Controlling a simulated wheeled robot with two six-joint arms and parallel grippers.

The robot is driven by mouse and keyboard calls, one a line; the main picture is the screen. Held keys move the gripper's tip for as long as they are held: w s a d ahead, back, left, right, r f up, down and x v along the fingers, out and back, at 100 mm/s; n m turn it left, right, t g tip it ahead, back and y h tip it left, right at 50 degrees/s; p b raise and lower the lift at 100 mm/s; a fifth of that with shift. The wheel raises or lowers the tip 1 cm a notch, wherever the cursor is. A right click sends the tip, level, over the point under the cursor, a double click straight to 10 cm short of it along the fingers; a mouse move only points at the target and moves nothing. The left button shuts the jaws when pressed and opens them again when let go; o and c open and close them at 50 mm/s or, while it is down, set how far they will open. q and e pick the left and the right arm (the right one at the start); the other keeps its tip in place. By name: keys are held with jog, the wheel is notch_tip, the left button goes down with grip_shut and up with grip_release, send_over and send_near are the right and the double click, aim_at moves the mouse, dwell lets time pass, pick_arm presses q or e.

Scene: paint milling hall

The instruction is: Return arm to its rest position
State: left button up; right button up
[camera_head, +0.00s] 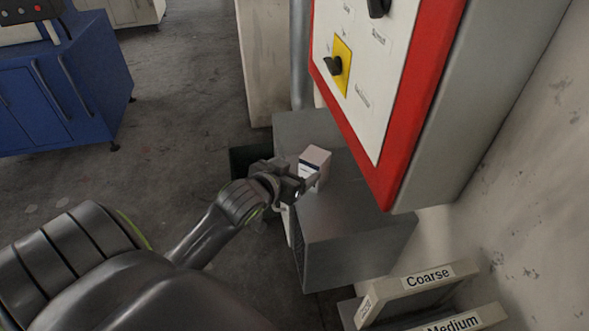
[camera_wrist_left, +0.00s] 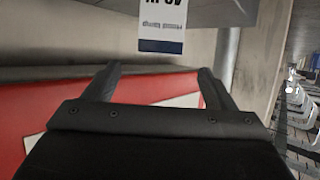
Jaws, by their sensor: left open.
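My left arm comes in from the left in the head view, and its gripper (camera_head: 300,185) is beside a small pale box (camera_head: 318,158) with a dark-edged label. The box stands on top of a grey metal housing (camera_head: 350,205). In the left wrist view the two fingers of my left gripper (camera_wrist_left: 158,72) are spread with nothing between them. A white label with a dark blue band (camera_wrist_left: 162,28) shows beyond the fingertips, its top cut off by the frame. Whether a finger touches the box is unclear. My right gripper is in neither view.
A red-edged control panel (camera_head: 400,120) with black knobs hangs close above the housing. Trays marked Coarse (camera_head: 425,280) and Medium (camera_head: 465,322) are at the lower right. A blue cabinet (camera_head: 65,85) stands at the upper left. The floor (camera_head: 180,130) between is open.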

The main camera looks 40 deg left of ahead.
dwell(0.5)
pick_arm(q)
jog(key=s+d+f+g, duration=0.1)
jog(key=s+f+g, duration=0.5)
jog(key=s, duration=0.6)
jog(key=s+d+f+g, duration=0.1)
jog(key=s+f+g, duration=0.3)
jog(key=s+f, duration=0.65)
notch_tip(320, 180, down, 23)
jog(key=s+a+g, duration=0.1)
jog(key=s, duration=0.1)
jog(key=s+d+f+g, duration=0.1)
jog(key=s+f, duration=1.3)
jog(key=shift+s+f, duration=0.2)
jog(key=shift+s, duration=0.15)
